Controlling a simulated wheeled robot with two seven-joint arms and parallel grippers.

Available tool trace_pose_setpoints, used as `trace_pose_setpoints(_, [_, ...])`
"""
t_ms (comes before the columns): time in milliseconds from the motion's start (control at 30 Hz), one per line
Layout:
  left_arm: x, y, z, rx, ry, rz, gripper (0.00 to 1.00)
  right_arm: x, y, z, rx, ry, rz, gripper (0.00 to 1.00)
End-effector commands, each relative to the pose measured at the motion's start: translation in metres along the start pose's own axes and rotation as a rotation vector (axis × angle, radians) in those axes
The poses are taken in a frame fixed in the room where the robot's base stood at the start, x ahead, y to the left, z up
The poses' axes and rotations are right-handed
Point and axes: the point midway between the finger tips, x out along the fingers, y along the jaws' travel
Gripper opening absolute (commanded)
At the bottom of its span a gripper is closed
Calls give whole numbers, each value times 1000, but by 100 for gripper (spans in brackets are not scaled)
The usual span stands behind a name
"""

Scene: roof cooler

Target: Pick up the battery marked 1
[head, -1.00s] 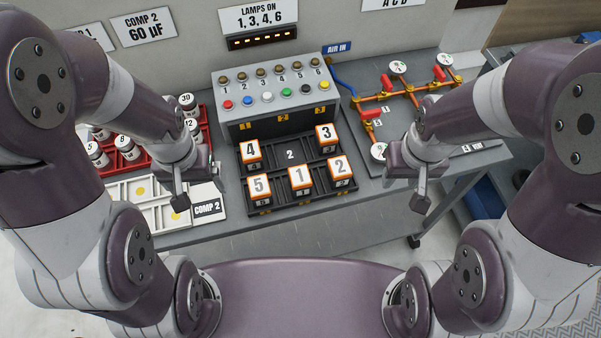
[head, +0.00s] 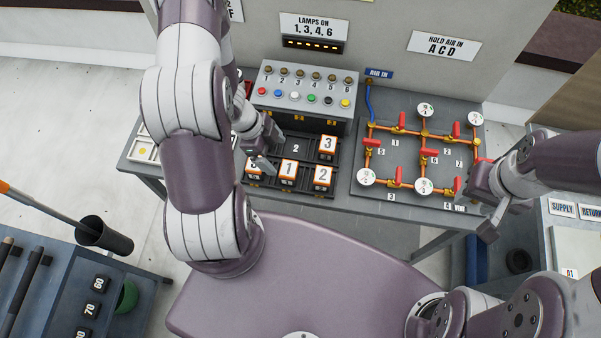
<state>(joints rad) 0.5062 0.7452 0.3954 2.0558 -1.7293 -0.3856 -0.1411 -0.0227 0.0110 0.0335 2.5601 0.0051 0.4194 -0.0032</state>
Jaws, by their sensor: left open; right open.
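The battery marked 1 (head: 289,174) is an orange-edged block with a white top. It stands in the front row of the dark battery tray (head: 290,206), between the battery marked 2 (head: 322,178) and a battery at the left. The battery marked 3 (head: 327,148) stands behind battery 2. My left gripper (head: 265,160) is open over the left part of the tray, up and to the left of battery 1, and hides battery 4's place and much of the left front battery. My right gripper (head: 482,217) is open near the bench's right end, far from the batteries.
A grey lamp box (head: 305,95) with coloured buttons stands behind the tray. An orange pipe board (head: 415,160) with red valves and gauges lies right of it, close to my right gripper. A side table (head: 75,290) is at the lower left.

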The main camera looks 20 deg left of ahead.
Motion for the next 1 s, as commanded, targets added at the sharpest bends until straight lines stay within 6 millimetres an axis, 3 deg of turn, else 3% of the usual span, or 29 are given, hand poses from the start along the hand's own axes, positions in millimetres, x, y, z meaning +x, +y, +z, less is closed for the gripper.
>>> trace_pose_setpoints(100, [32,1,1,-1,-1,3,89,9,0,1,0,0,0,43])
trace_pose_setpoints(333, [59,0,-2,-1,-3,2,89,5,0,0,0,0,0,43])
trace_pose_setpoints(500, [90,0,-7,-2,-4,3,89,-5,0,-1,0,1,0,43])
trace_pose_setpoints(600, [101,-1,-6,-3,-5,0,89,-6,0,-1,0,1,0,43])
trace_pose_setpoints(800, [104,-1,-6,-3,-5,-1,89,-5,0,-1,0,1,0,43])
trace_pose_setpoints(833, [104,-1,-6,-3,-5,-1,86,-5,0,-1,0,1,0,43])
trace_pose_setpoints(867, [104,-1,-6,-3,-5,-1,76,-5,0,-1,0,1,0,43])
trace_pose_setpoints(1000, [104,-1,-6,-3,-5,-1,31,-5,0,-1,0,0,0,43])
